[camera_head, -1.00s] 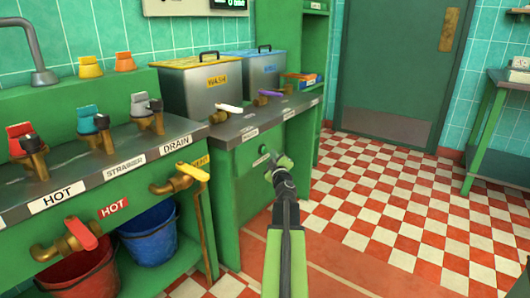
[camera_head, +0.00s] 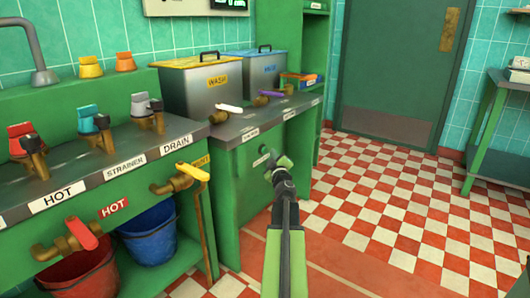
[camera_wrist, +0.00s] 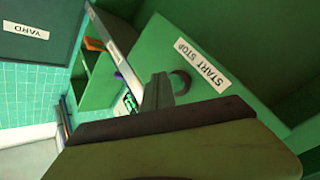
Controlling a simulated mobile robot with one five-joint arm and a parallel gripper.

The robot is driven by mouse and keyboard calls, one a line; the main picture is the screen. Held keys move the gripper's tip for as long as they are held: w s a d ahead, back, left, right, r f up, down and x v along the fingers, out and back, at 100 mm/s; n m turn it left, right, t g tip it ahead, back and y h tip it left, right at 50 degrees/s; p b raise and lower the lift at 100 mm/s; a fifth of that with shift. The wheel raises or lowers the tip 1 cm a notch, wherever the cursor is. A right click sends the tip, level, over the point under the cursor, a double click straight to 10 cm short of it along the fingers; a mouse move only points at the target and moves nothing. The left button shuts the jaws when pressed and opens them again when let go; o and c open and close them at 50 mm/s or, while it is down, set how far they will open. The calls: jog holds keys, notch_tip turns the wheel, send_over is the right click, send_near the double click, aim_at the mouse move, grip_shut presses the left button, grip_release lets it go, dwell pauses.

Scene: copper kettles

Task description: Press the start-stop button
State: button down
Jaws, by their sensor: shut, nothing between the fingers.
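The start-stop button (camera_wrist: 181,80) is a dark round knob on the green cabinet front, next to a white START STOP label (camera_wrist: 203,66) in the wrist view. In the head view the button (camera_head: 264,150) and a small pale label show just above and left of my gripper (camera_head: 275,168). In the wrist view my gripper (camera_wrist: 160,86) is shut and empty, its tip close beside the button. I cannot tell whether it touches.
Metal bins marked WASH (camera_head: 205,88) and another (camera_head: 264,72) stand on the counter above. Brass taps (camera_head: 232,110) jut from its edge. A yellow-handled valve (camera_head: 185,178) and buckets (camera_head: 150,235) are to the left. The checkered floor (camera_head: 390,205) at right is clear.

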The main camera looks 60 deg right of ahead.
jog(key=shift+w, duration=0.3)
jog(key=shift+w, duration=0.5)
dwell(0.5)
jog(key=shift+s, duration=0.95)
jog(key=shift+s, duration=0.1)
jog(key=s, duration=0.5)
jog(key=shift+s, duration=0.4)
jog(key=shift+s, duration=0.1)
